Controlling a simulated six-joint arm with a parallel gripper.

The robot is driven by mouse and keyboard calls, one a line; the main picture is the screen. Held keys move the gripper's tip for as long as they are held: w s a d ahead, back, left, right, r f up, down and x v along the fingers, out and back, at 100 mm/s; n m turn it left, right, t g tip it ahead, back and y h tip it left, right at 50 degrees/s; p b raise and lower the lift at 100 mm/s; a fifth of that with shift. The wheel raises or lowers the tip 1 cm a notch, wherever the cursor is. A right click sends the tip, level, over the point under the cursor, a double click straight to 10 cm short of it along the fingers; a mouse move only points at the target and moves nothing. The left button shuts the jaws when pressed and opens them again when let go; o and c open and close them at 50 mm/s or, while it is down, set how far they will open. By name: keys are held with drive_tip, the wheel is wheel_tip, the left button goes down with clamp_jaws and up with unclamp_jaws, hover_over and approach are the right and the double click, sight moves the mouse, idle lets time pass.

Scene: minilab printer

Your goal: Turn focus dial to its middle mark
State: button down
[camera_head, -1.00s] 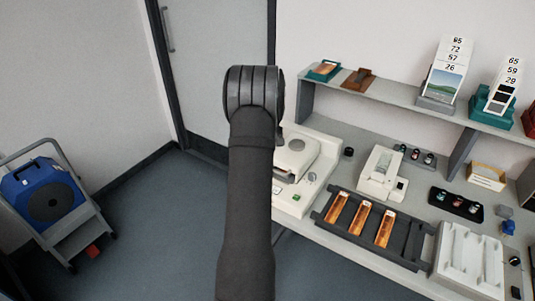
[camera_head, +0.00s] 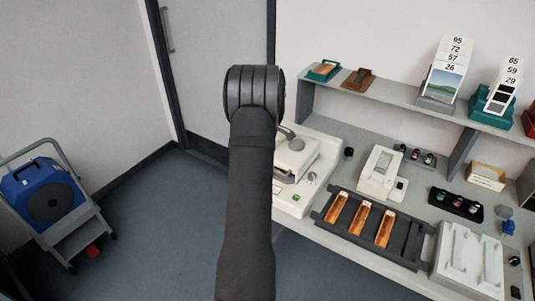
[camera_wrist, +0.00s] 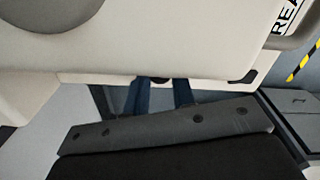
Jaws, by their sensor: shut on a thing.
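The white printer (camera_head: 317,165) stands at the left end of the bench, partly hidden behind my arm in the head view. In the wrist view its pale body (camera_wrist: 150,45) fills the upper part. My gripper (camera_wrist: 163,88) has blue fingers that reach under the printer's edge. They are shut on a small dark part (camera_wrist: 160,79) that mostly hides behind that edge. It may be the focus dial; its marks and pointer are not visible. The gripper is hidden behind my arm in the head view.
A small black knob (camera_head: 348,152) shows just right of the printer. A dark rack (camera_head: 325,210) with orange strips, a smaller white device (camera_head: 379,172) and a white tray (camera_head: 468,262) stand on the bench further right. A shelf (camera_head: 400,108) runs behind. A blue-loaded cart (camera_head: 48,193) stands left.

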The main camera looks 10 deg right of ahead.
idle(0.3)
drive_tip(key=c, duration=1.2)
unclamp_jaws()
wheel_tip(320, 180, up, 18)
drive_tip(key=shift+s+f, duration=0.15)
drive_tip(key=shift+f, duration=0.1)
drive_tip(key=shift+a, duration=0.1)
wheel_tip(320, 180, down, 18)
drive_tip(key=shift+r, duration=0.25)
